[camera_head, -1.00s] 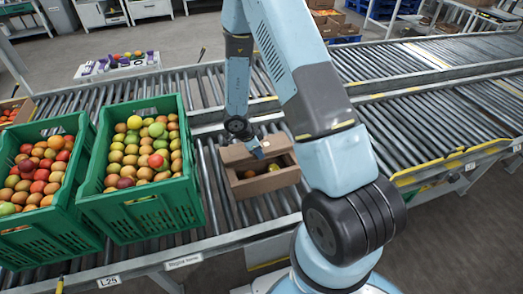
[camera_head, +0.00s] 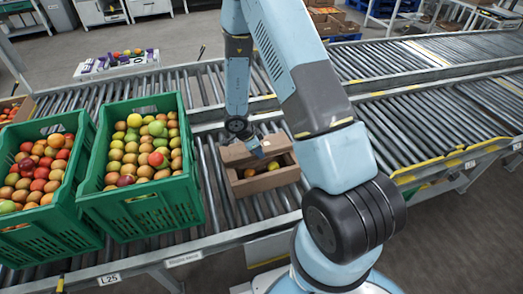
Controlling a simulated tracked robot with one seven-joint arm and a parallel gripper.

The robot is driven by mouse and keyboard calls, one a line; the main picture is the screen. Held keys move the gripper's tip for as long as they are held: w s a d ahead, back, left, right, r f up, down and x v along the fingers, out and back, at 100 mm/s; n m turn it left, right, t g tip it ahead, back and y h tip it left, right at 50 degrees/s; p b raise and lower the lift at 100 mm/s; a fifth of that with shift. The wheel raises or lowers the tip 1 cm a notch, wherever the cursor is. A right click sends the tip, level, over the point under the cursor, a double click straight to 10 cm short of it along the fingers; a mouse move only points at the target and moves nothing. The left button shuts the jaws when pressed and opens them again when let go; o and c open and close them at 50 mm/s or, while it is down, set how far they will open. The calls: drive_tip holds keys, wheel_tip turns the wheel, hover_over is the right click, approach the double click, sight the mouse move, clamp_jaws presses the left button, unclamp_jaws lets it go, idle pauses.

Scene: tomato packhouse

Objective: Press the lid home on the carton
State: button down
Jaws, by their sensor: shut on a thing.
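The carton (camera_head: 268,183) is an open brown cardboard box on the roller conveyor, with red and yellow fruit showing inside. Its lid (camera_head: 237,153) is a brown cardboard panel standing tilted up along the carton's back side, not lying over the opening. My gripper (camera_head: 258,151) reaches down at the lid's edge above the back of the carton and is shut on the lid. The fingertips are small here, and the exact grip is hard to make out.
Two green crates of fruit, one nearer (camera_head: 150,208) and one farther left (camera_head: 60,238), stand left of the carton. A white and purple box (camera_head: 118,66) sits behind them. The rollers (camera_head: 430,128) to the right are clear. My arm crosses the view right of the carton.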

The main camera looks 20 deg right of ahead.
drive_tip(key=shift+f, duration=0.45)
idle(0.4)
drive_tip(key=c, duration=0.9)
unclamp_jaws()
drive_tip(key=shift+c, duration=0.2)
drive_tip(key=c, duration=0.3)
drive_tip(key=shift+r, duration=0.15)
drive_tip(key=shift+r, duration=3.9)
